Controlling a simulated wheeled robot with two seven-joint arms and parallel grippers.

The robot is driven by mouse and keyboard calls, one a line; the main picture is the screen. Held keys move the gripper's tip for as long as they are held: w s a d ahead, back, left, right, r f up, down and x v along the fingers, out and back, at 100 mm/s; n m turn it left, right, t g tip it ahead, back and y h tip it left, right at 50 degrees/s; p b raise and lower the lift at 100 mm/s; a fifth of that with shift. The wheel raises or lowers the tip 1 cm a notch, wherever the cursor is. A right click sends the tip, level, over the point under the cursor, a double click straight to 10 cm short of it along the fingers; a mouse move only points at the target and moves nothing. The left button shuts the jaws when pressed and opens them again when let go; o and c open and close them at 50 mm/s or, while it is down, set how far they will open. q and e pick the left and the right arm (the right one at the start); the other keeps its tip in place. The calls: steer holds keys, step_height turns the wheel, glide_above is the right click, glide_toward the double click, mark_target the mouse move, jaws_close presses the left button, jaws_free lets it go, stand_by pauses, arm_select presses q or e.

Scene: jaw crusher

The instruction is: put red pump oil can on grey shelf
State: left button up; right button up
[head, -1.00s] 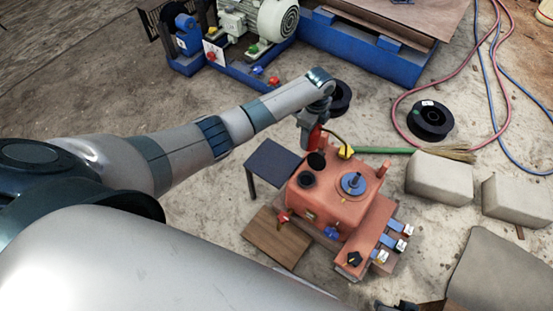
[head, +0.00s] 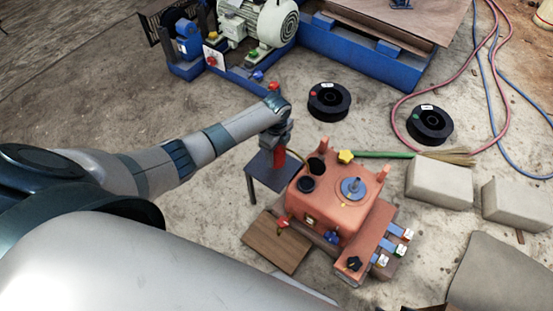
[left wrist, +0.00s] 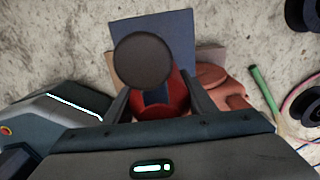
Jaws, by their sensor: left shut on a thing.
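My left gripper (head: 278,148) is shut on the red pump oil can (head: 279,159), with its thin dark spout pointing right toward the orange machine. In the left wrist view the can (left wrist: 174,98) shows red between the two fingers, partly hidden by a round dark disc. The grey shelf (head: 264,173) is a small dark table left of the orange machine. Its flat top (left wrist: 180,27) also shows behind the can in the left wrist view. The can is over the shelf's top; whether it touches cannot be told. My right gripper is not seen.
The orange machine (head: 330,212) with knobs and a yellow star knob (head: 346,157) stands close right of the shelf. A brown board (head: 277,243) lies in front. Black spools (head: 329,100), pale blocks (head: 440,182) and a blue-framed motor stand (head: 238,62) are around.

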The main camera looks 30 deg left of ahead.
mark_target(277, 160)
arm_select(q)
step_height(277, 160, down, 4)
steer(key=shift+r+b, duration=0.2)
steer(key=shift+b, duration=0.25)
steer(key=shift+f, duration=0.2)
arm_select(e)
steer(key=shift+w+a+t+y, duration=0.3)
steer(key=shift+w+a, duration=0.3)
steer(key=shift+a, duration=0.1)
arm_select(q)
steer(key=shift+f, duration=0.15)
steer(key=o, duration=1.3)
